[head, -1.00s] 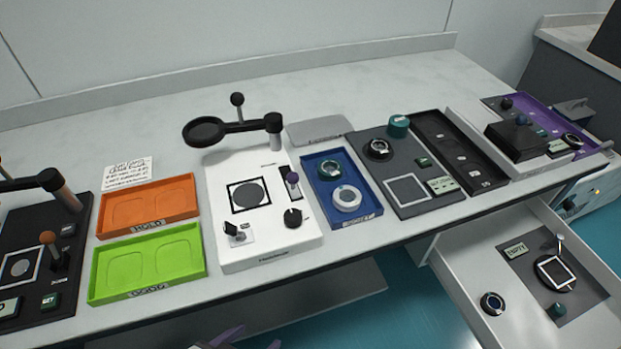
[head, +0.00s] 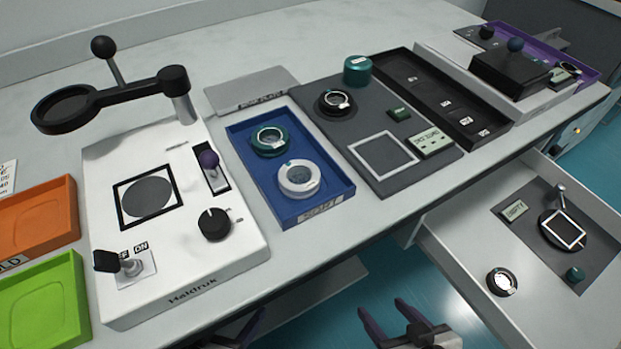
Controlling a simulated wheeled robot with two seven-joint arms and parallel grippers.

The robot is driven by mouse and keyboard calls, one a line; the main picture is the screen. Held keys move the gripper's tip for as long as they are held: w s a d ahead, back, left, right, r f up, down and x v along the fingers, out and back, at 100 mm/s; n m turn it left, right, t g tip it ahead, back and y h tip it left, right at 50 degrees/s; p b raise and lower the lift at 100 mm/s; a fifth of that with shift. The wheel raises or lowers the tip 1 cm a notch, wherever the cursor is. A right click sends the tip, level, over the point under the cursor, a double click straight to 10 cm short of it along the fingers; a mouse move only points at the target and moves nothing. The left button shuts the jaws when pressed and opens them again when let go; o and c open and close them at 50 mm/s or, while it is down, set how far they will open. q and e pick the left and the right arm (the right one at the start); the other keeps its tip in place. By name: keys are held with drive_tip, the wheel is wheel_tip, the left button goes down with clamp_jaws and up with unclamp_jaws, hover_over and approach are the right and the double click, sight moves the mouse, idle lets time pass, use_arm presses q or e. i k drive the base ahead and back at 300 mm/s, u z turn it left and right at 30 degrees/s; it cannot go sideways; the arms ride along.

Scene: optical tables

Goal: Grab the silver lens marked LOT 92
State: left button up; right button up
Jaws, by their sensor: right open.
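A silver lens (head: 298,178) lies in the front part of the blue tray (head: 335,204); its marking is too small to read. A teal-ringed lens (head: 269,140) lies behind it in the same tray. My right gripper (head: 385,311) is open and empty, low in front of the table edge, to the right of and nearer than the silver lens. My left gripper (head: 238,332) shows only in part at the bottom edge, below the white device; its jaw gap is not clear.
A white device (head: 185,270) with a magnifier arm (head: 130,95) stands left of the blue tray. A grey board (head: 332,131) with a black lens (head: 337,102) is on its right. An open drawer (head: 445,246) holding another lens (head: 502,282) juts out at lower right.

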sight(298, 180)
drive_tip(key=u, duration=0.95)
drive_tip(key=k, duration=0.95)
drive_tip(key=z, duration=1.6)
